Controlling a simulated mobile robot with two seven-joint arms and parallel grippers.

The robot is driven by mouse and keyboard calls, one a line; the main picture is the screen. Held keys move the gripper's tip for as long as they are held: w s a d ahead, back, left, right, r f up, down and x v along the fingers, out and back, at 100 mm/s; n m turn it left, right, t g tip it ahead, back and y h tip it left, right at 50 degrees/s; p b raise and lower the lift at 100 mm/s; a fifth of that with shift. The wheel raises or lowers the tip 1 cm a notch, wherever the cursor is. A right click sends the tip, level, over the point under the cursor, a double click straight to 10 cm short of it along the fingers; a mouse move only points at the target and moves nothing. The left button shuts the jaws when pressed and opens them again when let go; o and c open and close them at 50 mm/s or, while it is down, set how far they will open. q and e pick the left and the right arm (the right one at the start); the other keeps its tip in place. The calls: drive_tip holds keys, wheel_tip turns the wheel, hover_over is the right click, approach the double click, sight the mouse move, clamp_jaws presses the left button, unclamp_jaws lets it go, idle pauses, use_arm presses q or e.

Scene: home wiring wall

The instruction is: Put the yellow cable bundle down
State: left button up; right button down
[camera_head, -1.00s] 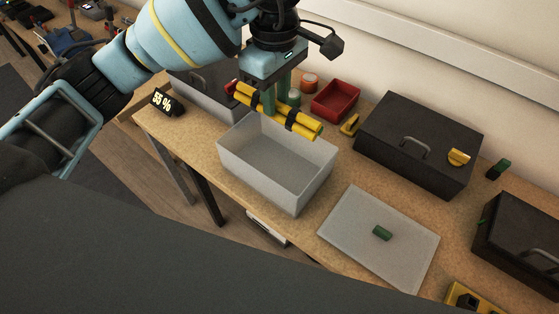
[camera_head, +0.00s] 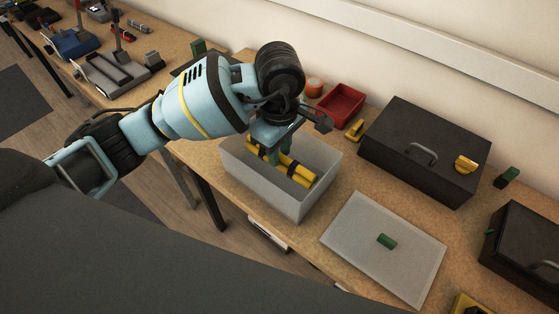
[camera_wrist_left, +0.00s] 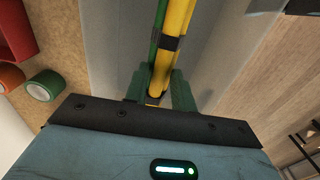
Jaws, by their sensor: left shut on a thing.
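The yellow cable bundle (camera_head: 301,174) has black bands and lies inside the open grey bin (camera_head: 262,194), below its rim. My left gripper (camera_head: 279,153) reaches down into the bin from above and is shut on the bundle. In the left wrist view the bundle (camera_wrist_left: 174,50) runs up between the green fingers (camera_wrist_left: 158,92). The bin's walls stand on both sides of it there. I cannot tell whether the bundle touches the bin floor. My right gripper is not in view.
A translucent lid (camera_head: 360,232) with a green handle lies right of the bin. A red tray (camera_head: 341,103), a small yellow thing (camera_head: 355,130) and a dark case (camera_head: 424,152) stand behind. Green and orange rolls show in the left wrist view (camera_wrist_left: 44,86).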

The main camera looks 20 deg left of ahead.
use_arm(q)
drive_tip(key=shift+f, duration=2.2)
drive_tip(key=o, duration=1)
drive_tip(key=shift+f, duration=0.1)
drive_tip(key=shift+o, duration=0.2)
wheel_tip(320, 180, up, 12)
drive_tip(key=shift+r, duration=0.1)
